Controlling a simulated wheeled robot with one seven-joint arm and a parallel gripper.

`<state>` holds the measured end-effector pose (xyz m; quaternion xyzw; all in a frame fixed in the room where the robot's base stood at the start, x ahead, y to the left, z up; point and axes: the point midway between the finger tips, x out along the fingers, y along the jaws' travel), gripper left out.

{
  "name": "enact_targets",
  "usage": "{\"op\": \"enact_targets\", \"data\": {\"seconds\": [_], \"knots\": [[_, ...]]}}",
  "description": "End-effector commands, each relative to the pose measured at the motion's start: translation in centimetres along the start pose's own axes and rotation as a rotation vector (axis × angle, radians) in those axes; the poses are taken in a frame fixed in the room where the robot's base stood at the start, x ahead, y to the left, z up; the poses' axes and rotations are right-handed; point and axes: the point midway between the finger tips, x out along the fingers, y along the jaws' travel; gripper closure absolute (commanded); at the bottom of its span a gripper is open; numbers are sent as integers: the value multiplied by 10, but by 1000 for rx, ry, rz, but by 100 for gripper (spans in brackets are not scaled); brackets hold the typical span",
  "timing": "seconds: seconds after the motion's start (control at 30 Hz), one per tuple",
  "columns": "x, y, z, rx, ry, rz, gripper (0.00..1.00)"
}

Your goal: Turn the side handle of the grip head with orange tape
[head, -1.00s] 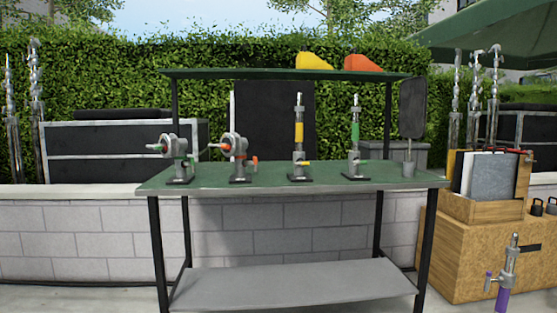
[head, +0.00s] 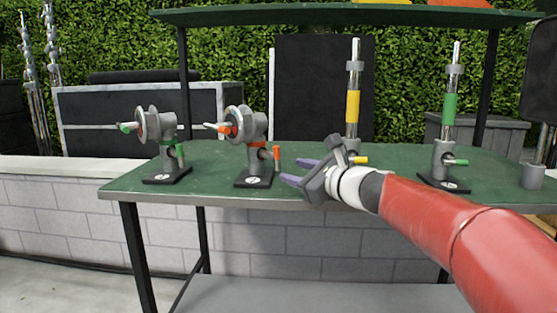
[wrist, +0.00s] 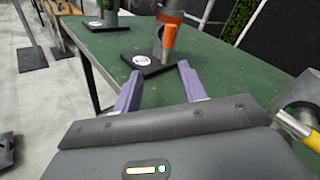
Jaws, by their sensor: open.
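The grip head with orange tape (head: 252,130) stands upright on a black base on the green table (head: 218,196). It has a grey disc head, an orange-tipped handle pointing left and an orange side handle (head: 277,158) low on its right. In the wrist view the orange side handle (wrist: 168,42) shows just beyond the fingertips. My gripper (head: 288,172) has purple fingers, open and empty. In the head view it is just right of and slightly below the side handle. In the wrist view my gripper (wrist: 158,80) points at the orange-taped stand, apart from it.
A green-taped grip head (head: 160,135) stands to the left. A yellow-taped post (head: 353,105) stands behind my gripper, its yellow handle (wrist: 295,125) close at right in the wrist view. A green-taped post (head: 449,108) is farther right. An upper shelf (head: 230,15) spans above.

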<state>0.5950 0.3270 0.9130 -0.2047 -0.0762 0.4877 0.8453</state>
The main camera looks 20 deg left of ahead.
Motion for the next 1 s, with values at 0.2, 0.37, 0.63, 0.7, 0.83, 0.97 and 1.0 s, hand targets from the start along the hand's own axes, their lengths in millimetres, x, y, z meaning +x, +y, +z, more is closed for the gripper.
{"op": "enact_targets", "data": {"seconds": [0.2,0.37,0.63,0.7,0.83,0.97,1.0], "knots": [[27,-15,7,158,-65,-32,59],[51,-16,8,159,-64,-31,59],[88,-18,10,155,-63,-32,59],[93,-18,10,154,-62,-34,59],[96,-18,10,153,-62,-34,59],[96,-18,9,153,-62,-34,59],[96,-18,9,153,-62,-34,59]]}}
